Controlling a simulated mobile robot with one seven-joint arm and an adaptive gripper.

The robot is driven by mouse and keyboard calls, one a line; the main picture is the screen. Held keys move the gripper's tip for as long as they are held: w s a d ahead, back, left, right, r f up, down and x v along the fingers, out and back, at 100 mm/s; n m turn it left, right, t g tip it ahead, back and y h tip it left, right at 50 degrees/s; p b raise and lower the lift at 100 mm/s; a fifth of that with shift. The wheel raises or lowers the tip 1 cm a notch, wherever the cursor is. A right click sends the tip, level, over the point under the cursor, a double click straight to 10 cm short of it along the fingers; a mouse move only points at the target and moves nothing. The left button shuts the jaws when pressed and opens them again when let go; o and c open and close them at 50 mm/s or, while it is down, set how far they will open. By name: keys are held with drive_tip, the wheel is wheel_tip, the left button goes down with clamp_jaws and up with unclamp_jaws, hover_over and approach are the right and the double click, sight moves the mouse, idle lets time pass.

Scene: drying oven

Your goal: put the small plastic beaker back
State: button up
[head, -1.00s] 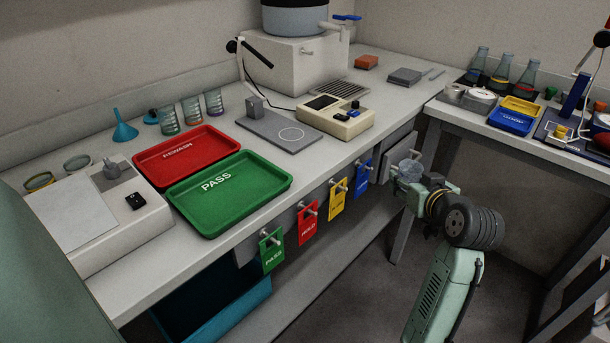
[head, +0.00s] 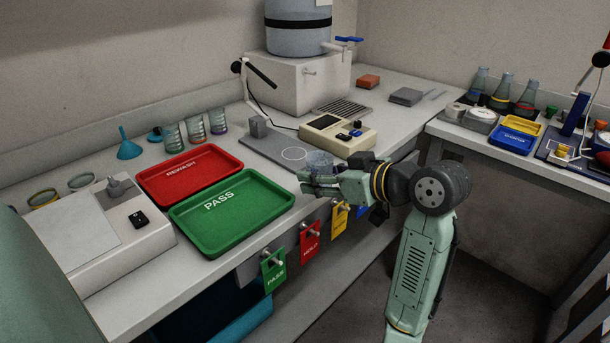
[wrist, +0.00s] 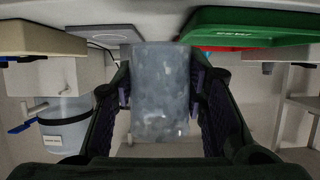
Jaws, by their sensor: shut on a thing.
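The small plastic beaker (head: 319,159) is clear and greyish. My gripper (head: 318,180) is shut on it, just off the front edge of the bench, right of the green PASS tray and in front of the grey plate with the white ring. In the wrist view the beaker (wrist: 160,95) fills the space between the two dark finger pads, with a finger on each side. Its contents, if any, cannot be made out.
The green PASS tray (head: 245,215) and red REWASH tray (head: 190,170) lie at left. Several banded glasses (head: 195,130) stand behind. The grey plate (head: 270,147) and cream instrument (head: 345,136) lie beyond my gripper. Coloured tags (head: 309,240) hang along the bench front.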

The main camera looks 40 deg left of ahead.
drive_tip(key=a, duration=0.1)
drive_tip(key=w+a, duration=0.1)
drive_tip(key=a, duration=0.1)
drive_tip(key=a+p, duration=0.1)
drive_tip(key=a, duration=0.1)
drive_tip(key=shift+w+a+f, duration=0.1)
drive_tip(key=shift+w+f, duration=0.15)
drive_tip(key=shift+f+p, duration=0.3)
drive_tip(key=shift+f, duration=1.45)
drive_tip(key=shift+f, duration=0.15)
drive_tip(key=o, duration=1)
